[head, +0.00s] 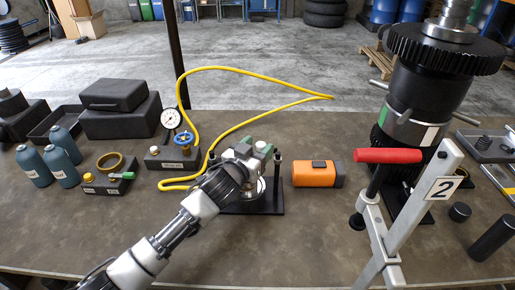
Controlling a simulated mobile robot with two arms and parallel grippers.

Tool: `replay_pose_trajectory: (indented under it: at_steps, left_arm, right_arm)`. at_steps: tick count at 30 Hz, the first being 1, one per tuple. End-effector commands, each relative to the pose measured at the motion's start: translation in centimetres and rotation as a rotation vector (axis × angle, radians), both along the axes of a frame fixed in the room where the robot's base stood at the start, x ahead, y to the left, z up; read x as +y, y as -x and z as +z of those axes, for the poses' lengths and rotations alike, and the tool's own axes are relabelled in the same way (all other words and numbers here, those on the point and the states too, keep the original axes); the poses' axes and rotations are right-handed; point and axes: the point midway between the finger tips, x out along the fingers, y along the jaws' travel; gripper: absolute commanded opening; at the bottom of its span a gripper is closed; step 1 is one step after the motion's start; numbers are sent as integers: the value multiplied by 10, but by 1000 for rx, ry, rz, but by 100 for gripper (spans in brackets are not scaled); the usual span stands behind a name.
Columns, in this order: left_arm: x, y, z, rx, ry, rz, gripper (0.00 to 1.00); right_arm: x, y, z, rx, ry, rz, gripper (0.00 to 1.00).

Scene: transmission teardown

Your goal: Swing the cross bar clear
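My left gripper (240,172) reaches in from the lower left over a small black fixture (262,210). The fixture has a dark upright post (277,172) on its right side, and a grey and green part (261,148) stands just behind the gripper. The gripper's fingers are hidden against these parts, so I cannot tell whether they are open or shut, or touching anything. The cross bar cannot be made out clearly; the gripper covers most of the fixture's top. My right gripper is not in view.
A gauge block (172,157) with a blue valve and yellow hose (240,70) stands left of the fixture. A red-handled grey stand (412,215) marked 2 and a large black gear assembly (425,90) occupy the right. The front left bench is clear.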

Motion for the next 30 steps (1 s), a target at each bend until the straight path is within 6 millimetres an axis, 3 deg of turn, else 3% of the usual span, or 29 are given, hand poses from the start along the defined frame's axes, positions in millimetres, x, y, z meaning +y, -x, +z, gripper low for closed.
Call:
replay_pose_trajectory:
  at_steps: [11, 24, 30]
  left_arm:
    - [5, 9, -2, 0, 0, -1, 56]
    - [44, 77, -3, 1, 0, -1, 56]
    - [53, 92, -1, 0, 0, 0, 56]
  right_arm:
    - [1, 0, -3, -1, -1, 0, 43]
    - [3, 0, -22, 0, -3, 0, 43]
    - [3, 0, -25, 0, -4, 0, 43]
